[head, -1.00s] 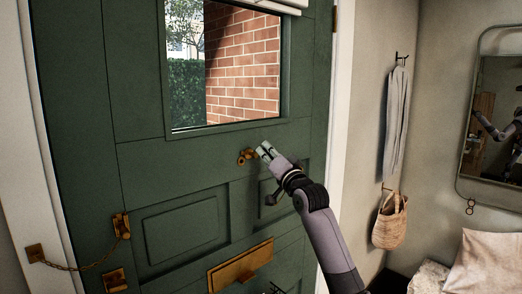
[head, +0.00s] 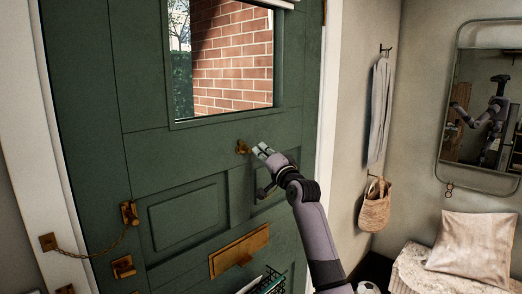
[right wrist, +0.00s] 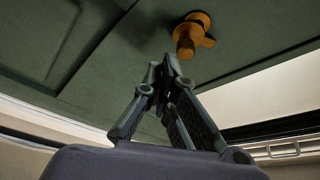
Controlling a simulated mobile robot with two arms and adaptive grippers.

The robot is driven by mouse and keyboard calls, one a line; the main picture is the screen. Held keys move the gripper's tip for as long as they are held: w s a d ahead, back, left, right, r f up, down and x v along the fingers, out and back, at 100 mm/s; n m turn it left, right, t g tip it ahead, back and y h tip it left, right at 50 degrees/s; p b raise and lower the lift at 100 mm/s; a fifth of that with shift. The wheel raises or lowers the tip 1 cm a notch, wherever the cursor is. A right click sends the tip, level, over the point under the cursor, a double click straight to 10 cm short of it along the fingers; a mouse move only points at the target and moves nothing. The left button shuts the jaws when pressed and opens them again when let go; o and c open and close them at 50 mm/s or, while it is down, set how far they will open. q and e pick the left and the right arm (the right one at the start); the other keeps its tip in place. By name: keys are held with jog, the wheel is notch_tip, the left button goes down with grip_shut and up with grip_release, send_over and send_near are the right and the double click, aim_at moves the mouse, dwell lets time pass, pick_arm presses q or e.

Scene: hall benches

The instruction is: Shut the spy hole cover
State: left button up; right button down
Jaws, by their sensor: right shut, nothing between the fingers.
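The brass spy hole (head: 242,147) sits on the green door (head: 170,158), just below the window. It looks like one small round brass piece in the head view. In the right wrist view, the spy hole (right wrist: 188,36) shows a stubby round barrel with a small tab at its side. I cannot tell for sure how its cover sits. My right gripper (head: 260,150) is shut and empty, just right of the spy hole. Its fingertips (right wrist: 170,70) look close to the brass but apart from it. My left gripper is out of view.
A brass letter plate (head: 239,250) and a wire basket (head: 268,280) are lower on the door. A door chain (head: 92,252) hangs at the left. A woven bag (head: 375,206), a mirror (head: 490,95) and a cushioned bench (head: 420,272) are at the right.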

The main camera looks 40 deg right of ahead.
jog(key=shift+a+f, duration=0.7)
jog(key=shift+a, duration=0.1)
jog(key=shift+d, duration=0.1)
dwell(0.9)
